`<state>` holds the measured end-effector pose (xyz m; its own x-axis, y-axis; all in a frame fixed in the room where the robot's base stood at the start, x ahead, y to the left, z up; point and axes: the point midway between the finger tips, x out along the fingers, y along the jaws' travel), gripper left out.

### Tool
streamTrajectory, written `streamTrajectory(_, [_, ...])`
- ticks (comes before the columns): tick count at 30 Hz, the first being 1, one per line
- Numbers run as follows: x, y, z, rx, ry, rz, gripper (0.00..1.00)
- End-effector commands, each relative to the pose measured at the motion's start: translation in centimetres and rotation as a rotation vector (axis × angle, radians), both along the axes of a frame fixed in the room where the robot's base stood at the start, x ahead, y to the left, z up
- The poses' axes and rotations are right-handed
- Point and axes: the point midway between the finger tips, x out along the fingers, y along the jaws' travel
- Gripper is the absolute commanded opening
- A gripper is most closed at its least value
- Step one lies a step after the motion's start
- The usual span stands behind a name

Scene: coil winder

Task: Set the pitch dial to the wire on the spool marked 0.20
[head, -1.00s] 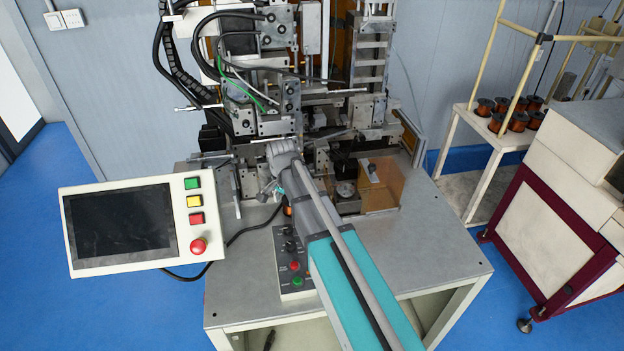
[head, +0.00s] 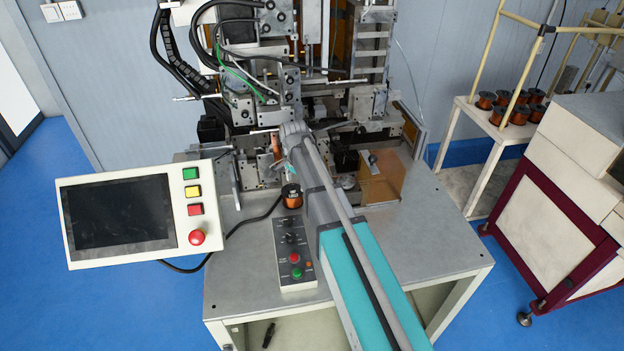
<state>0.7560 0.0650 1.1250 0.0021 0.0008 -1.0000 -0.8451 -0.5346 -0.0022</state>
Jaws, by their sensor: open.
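A copper-wound spool (head: 292,196) stands upright on the machine table, just behind the control box. Any marking on it is too small to read. The control box (head: 295,252) has dark knobs (head: 289,238) on its upper part and buttons below. Their labels are not legible, so I cannot tell which one is the pitch dial. My arm comes in from the bottom right and hides part of the table.
A screen panel (head: 118,212) with buttons and a red emergency stop stands at the left. The coil winder (head: 262,95) rises behind the table. Several copper spools (head: 519,113) stand on a side rack at the right. The table's front left (head: 240,270) is clear.

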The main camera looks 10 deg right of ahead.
Motion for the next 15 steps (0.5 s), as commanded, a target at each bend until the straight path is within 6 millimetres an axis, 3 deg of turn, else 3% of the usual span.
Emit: streamTrajectory(15, [5.2, -4.4, -3.4, 0.001, -0.002, -0.198, 0.82])
